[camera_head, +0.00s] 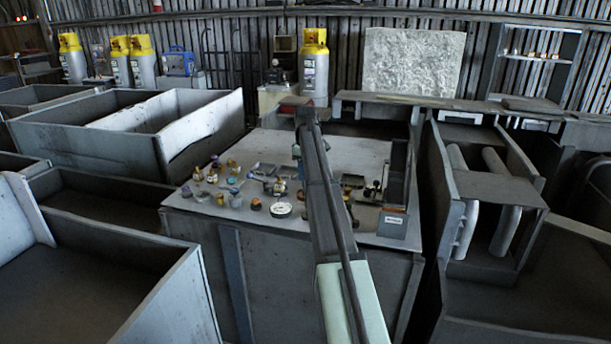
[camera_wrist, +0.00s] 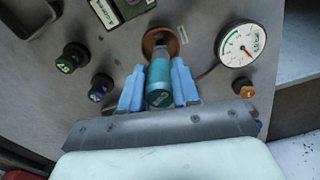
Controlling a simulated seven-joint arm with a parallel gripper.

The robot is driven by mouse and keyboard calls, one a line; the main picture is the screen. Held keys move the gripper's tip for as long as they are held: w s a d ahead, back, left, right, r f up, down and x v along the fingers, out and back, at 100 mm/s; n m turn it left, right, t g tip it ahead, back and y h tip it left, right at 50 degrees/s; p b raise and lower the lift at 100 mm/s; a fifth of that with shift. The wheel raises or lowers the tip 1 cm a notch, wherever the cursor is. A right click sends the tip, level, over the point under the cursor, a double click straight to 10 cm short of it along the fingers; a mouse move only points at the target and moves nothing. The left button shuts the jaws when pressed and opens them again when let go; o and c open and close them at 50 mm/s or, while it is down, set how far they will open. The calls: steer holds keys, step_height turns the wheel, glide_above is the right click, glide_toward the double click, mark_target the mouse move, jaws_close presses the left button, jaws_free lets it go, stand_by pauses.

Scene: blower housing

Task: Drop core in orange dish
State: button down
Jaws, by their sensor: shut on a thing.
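In the wrist view, my gripper (camera_wrist: 158,68) has two blue fingers closed on the sides of a teal cylindrical piece (camera_wrist: 160,92), which I take to be the core. It has a paler, narrower far end. The orange-brown round dish (camera_wrist: 148,38) lies just beyond the fingertips, and the far end of the piece overlaps it in the picture. I cannot tell how high the piece is above the dish or whether it touches. In the head view my arm hides most of the gripper, and I cannot make out the held piece.
A round white gauge (camera_wrist: 242,44) lies to the right of the dish. A green-capped part (camera_wrist: 72,58), a dark blue-capped part (camera_wrist: 99,88) and a small orange-topped part (camera_wrist: 243,90) stand nearby. The worktable (camera_head: 350,150) carries several small fittings, with grey bins (camera_head: 130,140) to its left.

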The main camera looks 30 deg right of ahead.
steer(key=shift+r, duration=2.95)
